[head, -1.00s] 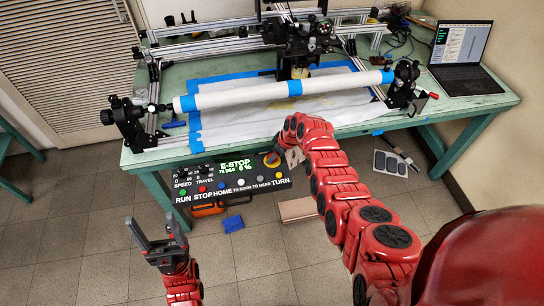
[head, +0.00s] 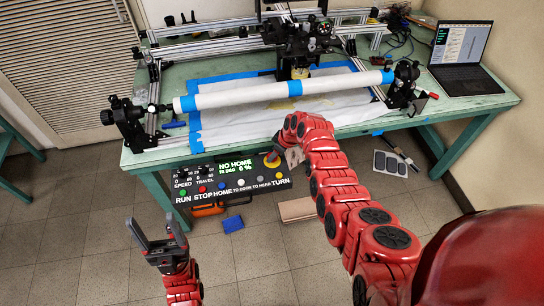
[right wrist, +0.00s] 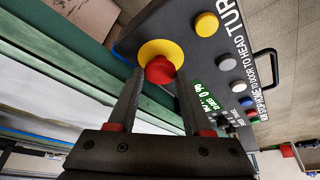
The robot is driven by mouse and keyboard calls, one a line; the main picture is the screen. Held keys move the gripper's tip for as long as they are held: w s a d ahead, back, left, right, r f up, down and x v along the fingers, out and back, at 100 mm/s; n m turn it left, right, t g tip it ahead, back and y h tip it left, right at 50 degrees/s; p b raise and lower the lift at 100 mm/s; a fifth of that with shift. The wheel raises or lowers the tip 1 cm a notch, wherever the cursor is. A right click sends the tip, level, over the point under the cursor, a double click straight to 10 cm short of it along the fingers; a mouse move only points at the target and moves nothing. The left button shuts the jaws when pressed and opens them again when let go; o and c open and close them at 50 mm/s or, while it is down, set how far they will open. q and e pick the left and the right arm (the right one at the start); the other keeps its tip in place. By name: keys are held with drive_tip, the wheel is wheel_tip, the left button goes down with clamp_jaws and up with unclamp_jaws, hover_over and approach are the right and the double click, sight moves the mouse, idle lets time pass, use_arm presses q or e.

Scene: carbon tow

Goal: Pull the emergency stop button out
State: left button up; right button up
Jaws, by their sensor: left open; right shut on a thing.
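The emergency stop button is a red mushroom knob (right wrist: 160,70) on a round yellow base (right wrist: 160,50) at one end of the dark control panel (right wrist: 200,62). In the right wrist view my right gripper (right wrist: 158,82) has one finger on each side of the knob and is shut on it. In the head view the yellow base (head: 271,162) shows at the panel's right end, and my right arm hides most of that gripper. The panel's display (head: 236,166) reads "NO HOME". My left gripper (head: 153,228) is open and empty over the floor at lower left.
The panel hangs below the front edge of the green table (head: 350,132). A winding rig with a white roll (head: 245,96) and blue tape stands on the table. A laptop (head: 462,52) is at the back right. A blue block (head: 233,223) lies on the floor.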

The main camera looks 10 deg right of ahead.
drive_tip(key=o, duration=1.2)
drive_tip(key=shift+r, duration=0.1)
drive_tip(key=shift+r, duration=0.1)
drive_tip(key=p+v, duration=0.3)
drive_tip(key=v, duration=0.2)
drive_tip(key=shift+s+d+r+p, duration=0.1)
drive_tip(key=shift+s+r+p, duration=0.05)
drive_tip(key=shift+r+p, duration=0.25)
drive_tip(key=shift+f, duration=0.15)
